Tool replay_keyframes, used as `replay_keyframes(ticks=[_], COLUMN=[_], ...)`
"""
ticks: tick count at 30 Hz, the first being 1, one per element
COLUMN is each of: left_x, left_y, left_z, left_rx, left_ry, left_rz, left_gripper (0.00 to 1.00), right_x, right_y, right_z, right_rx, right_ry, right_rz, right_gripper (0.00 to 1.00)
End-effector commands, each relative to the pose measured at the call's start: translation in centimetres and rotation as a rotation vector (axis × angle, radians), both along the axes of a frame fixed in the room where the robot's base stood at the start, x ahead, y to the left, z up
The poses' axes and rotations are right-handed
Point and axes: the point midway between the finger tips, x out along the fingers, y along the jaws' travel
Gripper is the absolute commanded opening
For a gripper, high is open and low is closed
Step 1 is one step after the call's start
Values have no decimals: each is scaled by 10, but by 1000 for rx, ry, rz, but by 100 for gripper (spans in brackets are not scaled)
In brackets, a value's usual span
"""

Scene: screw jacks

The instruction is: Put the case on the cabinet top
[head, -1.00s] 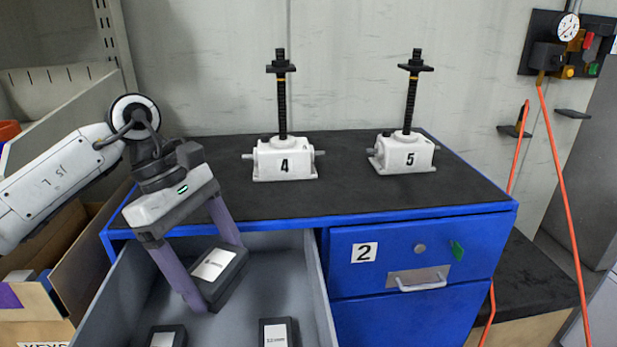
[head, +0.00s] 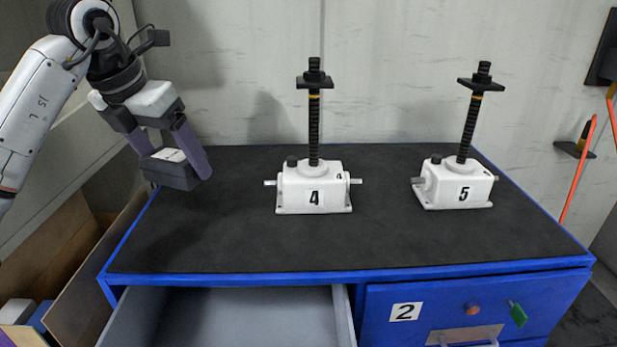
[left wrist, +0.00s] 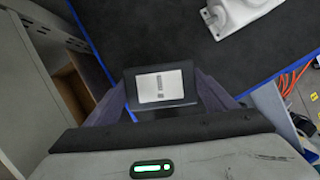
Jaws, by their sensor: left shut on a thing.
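My left gripper (head: 170,158) is shut on a dark grey case (head: 166,173) with a white label. It holds the case up over the left part of the cabinet top (head: 220,238), apparently above the black surface. In the left wrist view the case (left wrist: 181,103) sits between the two purple fingers, its label facing the camera. The cabinet top is black with a blue edge. My right gripper is not in view.
Screw jack 4 (head: 313,188) stands mid-top and screw jack 5 (head: 455,184) at the right. The front left of the top is clear. Below it, an open grey drawer (head: 240,315) sticks out. A wall and shelf are at the left.

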Motion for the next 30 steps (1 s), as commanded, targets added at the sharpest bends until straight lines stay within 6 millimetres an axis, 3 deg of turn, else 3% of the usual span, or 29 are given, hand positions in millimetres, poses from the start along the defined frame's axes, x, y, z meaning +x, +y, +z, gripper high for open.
replay_keyframes(ticks=[5, 10, 24, 30], left_x=[0, -1, -1, 0], left_y=[0, 0, -1, -1], left_z=[-3, -31, -92, -99], left_rx=[-1, -1, -2, -1], left_ry=[-1, 2, 0, -4], left_rz=[-2, -4, -4, -3], left_gripper=[45, 45, 45, 45], right_x=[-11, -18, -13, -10], right_y=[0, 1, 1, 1], right_z=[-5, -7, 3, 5], right_rx=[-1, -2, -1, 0], right_ry=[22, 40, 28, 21], right_rz=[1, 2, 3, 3], right_gripper=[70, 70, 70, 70])
